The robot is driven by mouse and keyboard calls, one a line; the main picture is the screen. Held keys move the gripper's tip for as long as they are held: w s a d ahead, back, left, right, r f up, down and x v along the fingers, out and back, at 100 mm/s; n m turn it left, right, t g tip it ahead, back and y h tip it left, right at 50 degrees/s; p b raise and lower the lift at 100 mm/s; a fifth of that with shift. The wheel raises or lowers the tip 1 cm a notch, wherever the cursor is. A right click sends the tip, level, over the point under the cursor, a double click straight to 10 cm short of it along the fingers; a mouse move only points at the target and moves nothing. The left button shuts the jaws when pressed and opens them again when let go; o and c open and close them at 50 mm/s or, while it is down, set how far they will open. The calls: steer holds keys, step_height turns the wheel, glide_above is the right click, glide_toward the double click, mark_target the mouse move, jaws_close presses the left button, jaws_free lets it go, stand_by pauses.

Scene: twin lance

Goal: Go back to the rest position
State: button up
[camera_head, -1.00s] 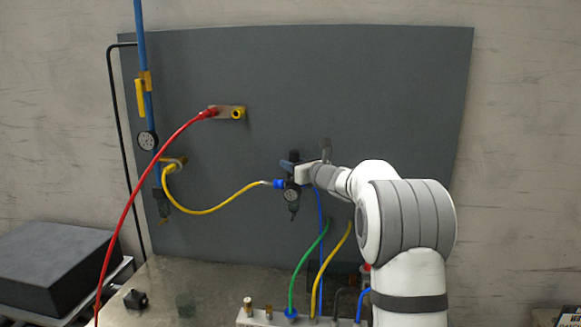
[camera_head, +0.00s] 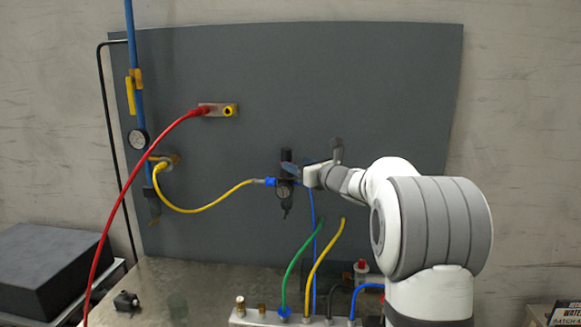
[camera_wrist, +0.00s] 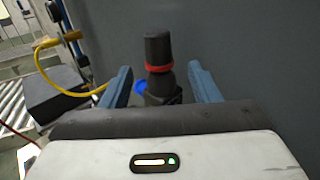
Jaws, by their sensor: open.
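My gripper (camera_head: 313,160) is open in front of the grey panel (camera_head: 385,90), close to the regulator (camera_head: 284,190). In the wrist view the two blue-grey fingers (camera_wrist: 162,82) stand apart on either side of the regulator's black knob (camera_wrist: 158,50), which has a red ring. Gaps show between the knob and each finger, so nothing is held.
A red hose (camera_head: 128,190) arcs from a panel fitting on the left. A blue pipe (camera_head: 134,60) with a gauge runs down the panel. Green and yellow hoses rise from a manifold (camera_head: 265,317) below my arm. A dark block (camera_head: 45,268) sits at lower left.

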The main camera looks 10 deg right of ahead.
steer(key=shift+s+d, duration=0.3)
steer(key=shift+s, duration=0.3)
steer(key=s+a+f+n+g, duration=0.4)
steer(key=s+a+n, duration=0.25)
steer(key=s, duration=0.35)
steer(key=s+a+f+n+g, duration=0.45)
steer(key=s+n, duration=0.35)
steer(key=s, duration=0.2)
steer(key=s+d+f+n+g+h, duration=0.1)
steer(key=s+f+n, duration=0.3)
steer(key=s, duration=0.4)
steer(key=s+d+f+n+g+h, duration=0.2)
steer(key=s+d+f+n+h, duration=0.1)
steer(key=s+n, duration=0.3)
steer(key=s+d+f+n+g+h, duration=0.1)
steer(key=s+f+n+h, duration=0.3)
steer(key=s, duration=0.5)
steer(key=shift+s+d+f+n, duration=0.4)
steer(key=shift+d+f+n, duration=0.3)
steer(key=shift+n, duration=0.35)
